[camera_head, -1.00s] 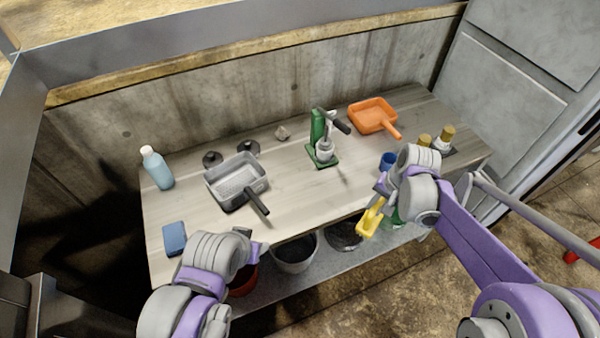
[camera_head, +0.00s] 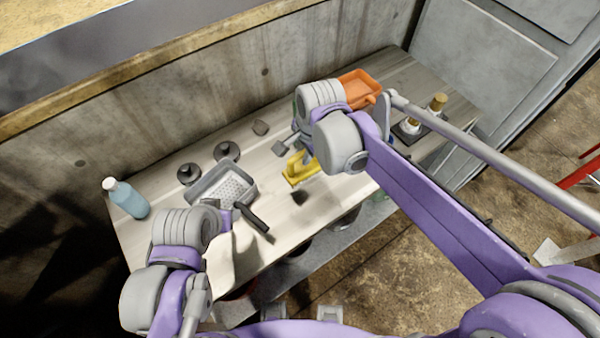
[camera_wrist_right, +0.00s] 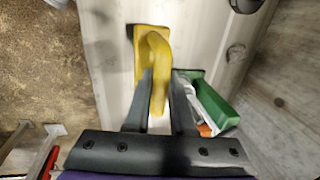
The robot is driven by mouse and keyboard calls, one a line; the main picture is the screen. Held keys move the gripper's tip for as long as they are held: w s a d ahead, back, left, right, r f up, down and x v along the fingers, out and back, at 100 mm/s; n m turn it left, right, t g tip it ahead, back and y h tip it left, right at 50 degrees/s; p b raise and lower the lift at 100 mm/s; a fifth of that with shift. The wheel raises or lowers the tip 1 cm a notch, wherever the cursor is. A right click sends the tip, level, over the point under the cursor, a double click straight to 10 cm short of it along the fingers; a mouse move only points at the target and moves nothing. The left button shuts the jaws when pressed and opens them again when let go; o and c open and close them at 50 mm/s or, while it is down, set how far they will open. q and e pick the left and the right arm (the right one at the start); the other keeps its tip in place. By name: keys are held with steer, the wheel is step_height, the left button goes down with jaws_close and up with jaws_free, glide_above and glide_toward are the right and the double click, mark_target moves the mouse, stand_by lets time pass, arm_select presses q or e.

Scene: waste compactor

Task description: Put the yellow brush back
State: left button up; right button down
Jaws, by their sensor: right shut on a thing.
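The yellow brush (camera_head: 300,170) is held by my right gripper (camera_head: 292,150) above the middle of the table. The right wrist view shows the brush (camera_wrist_right: 150,45) between the two dark fingers of the right gripper (camera_wrist_right: 161,85), which are shut on its handle. A dark patch lies just below the brush in the head view; I cannot tell whether it is bristles or shadow. My left gripper (camera_head: 234,216) is near the front left of the table, beside the dark handle of the grey sieve. Its fingers are too small and partly hidden to tell open from shut.
A grey sieve pan (camera_head: 222,188), a blue bottle (camera_head: 126,198) and two dark knobbed weights stand on the table's left. An orange scoop (camera_head: 360,86) lies at the back right. A green device (camera_wrist_right: 212,103) is close beside the right gripper, mostly hidden in the head view.

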mark_target(305, 168)
step_height(305, 168, down, 3)
steer(key=shift+s+d+r, duration=0.1)
steer(key=shift+s, duration=0.05)
steer(key=shift+s+d+x, duration=0.15)
steer(key=shift+s+x, duration=0.05)
steer(key=shift+x, duration=0.9)
steer(key=shift+s+d+x, duration=0.1)
steer(key=shift+s+x, duration=0.1)
steer(key=shift+x, duration=0.95)
steer(key=shift+w, duration=0.1)
steer(key=shift+f+b, duration=0.25)
steer(key=shift+b, duration=0.05)
steer(key=c, duration=0.8)
jaws_free()
steer(key=shift+o, duration=0.2)
